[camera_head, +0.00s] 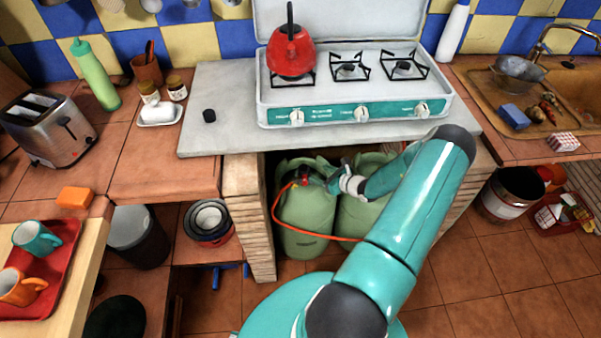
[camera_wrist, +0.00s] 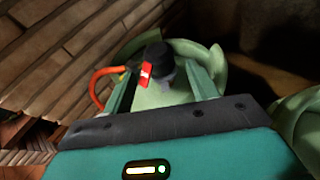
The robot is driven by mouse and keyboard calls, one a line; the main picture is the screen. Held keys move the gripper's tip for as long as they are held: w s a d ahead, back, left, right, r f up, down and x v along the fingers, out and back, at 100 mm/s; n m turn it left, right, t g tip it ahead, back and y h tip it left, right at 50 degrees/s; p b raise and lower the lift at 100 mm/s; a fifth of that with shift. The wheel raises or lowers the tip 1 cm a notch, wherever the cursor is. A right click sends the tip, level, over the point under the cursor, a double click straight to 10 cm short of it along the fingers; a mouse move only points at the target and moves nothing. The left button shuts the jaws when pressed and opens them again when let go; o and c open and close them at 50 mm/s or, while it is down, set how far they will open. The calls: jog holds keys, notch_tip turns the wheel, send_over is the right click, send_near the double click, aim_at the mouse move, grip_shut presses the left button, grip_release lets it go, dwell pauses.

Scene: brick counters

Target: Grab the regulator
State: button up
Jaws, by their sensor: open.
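The regulator (camera_wrist: 155,52) sits on top of the left green gas cylinder (camera_head: 305,222). It has a black round top and a red part with a white mark. An orange hose (camera_wrist: 97,82) runs from its left side. In the head view the regulator (camera_head: 304,180) shows small and red under the stove counter. My gripper (camera_wrist: 160,68) is open, with one finger on each side of the regulator in the wrist view. In the head view my gripper (camera_head: 334,182) is beside the regulator, partly hidden by my arm. I cannot tell whether the fingers touch it.
A second green cylinder (camera_head: 352,218) stands close on the right. A brick pillar (camera_head: 248,215) bounds the left of the alcove, and the counter slab (camera_head: 225,85) lies above. The orange hose loops low in front. A red kettle (camera_head: 290,52) stands on the stove (camera_head: 350,112).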

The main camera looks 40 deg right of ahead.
aim_at(305, 168)
jog(key=x, duration=0.3)
jog(key=shift+w+f, duration=0.1)
jog(key=shift+f, duration=0.1)
jog(key=x, duration=0.6)
jog(key=shift+a+r, duration=0.2)
jog(key=shift+w, duration=0.1)
jog(key=c, duration=1.2)
jog(key=shift+o, duration=0.2)
jog(key=shift+r, duration=0.15)
